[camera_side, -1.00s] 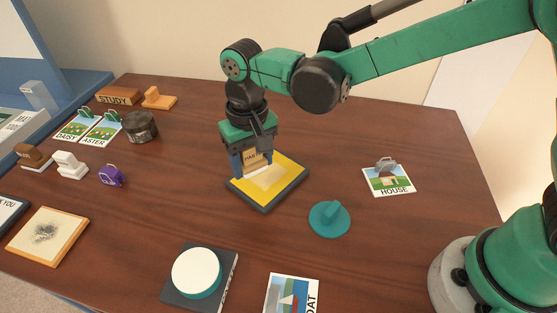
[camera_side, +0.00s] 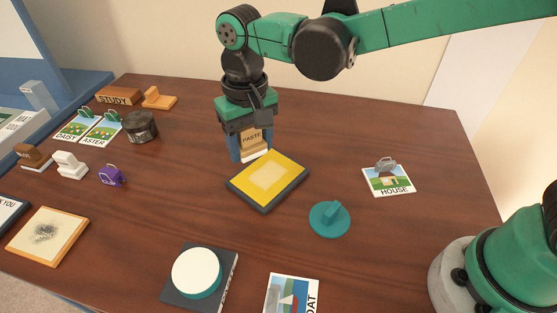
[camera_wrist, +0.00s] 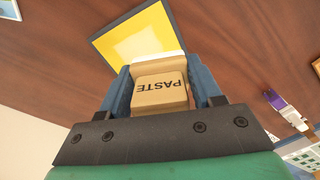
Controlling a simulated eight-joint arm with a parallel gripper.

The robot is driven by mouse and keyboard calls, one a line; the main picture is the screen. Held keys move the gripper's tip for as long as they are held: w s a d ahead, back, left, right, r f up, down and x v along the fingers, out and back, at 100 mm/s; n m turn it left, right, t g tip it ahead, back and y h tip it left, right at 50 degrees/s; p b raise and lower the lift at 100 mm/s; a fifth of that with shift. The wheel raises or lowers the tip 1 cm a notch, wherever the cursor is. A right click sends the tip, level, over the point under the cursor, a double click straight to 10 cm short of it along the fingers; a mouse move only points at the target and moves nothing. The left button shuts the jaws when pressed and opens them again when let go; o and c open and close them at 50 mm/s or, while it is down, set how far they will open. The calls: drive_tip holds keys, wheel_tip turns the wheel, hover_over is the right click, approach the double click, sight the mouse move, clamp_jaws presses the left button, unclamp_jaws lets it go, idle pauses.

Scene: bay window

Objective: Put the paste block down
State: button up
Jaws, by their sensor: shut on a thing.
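The paste block (camera_side: 251,141) is tan, marked PASTE, with a pale underside. My gripper (camera_side: 250,149) is shut on it and holds it upright above the table, just behind the yellow pad. In the wrist view the block (camera_wrist: 160,90) sits between the two blue fingers of my gripper (camera_wrist: 162,88). The yellow pad (camera_side: 290,173) has a dark edge and a paler rectangle in its middle. It also shows beyond the block in the wrist view (camera_wrist: 122,45).
A teal round lid with a handle (camera_side: 330,219) and a HOUSE card (camera_side: 389,180) lie to the right. A dark pot (camera_side: 140,127), a purple block (camera_side: 111,175) and a white stamp (camera_side: 70,164) stand to the left. Bare table (camera_side: 190,200) lies left of the pad.

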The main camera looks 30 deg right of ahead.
drive_tip(key=w+d+r+m, duration=0.2)
drive_tip(key=d+r, duration=0.1)
drive_tip(key=d, duration=0.4)
drive_tip(key=w+d+r+m, duration=0.1)
drive_tip(key=d+r+m, duration=0.2)
drive_tip(key=d, duration=0.4)
wheel_tip(320, 180, up, 4)
drive_tip(key=m, duration=0.4)
hover_over(353, 141)
wheel_tip(353, 141, down, 20)
drive_tip(key=shift+a+r, duration=0.1)
drive_tip(key=shift+r, duration=0.1)
drive_tip(key=shift+f, duration=0.2)
drive_tip(key=o, duration=1.3)
drive_tip(key=shift+o, duration=0.2)
wheel_tip(353, 141, up, 12)
drive_tip(key=f, duration=0.1)
drive_tip(key=s+a+r+n+t, duration=0.3)
drive_tip(key=s+a+n+t, duration=0.4)
drive_tip(key=s+n, duration=0.1)
drive_tip(key=shift+s+a+n, duration=0.35)
drive_tip(key=shift+n, duration=0.15)
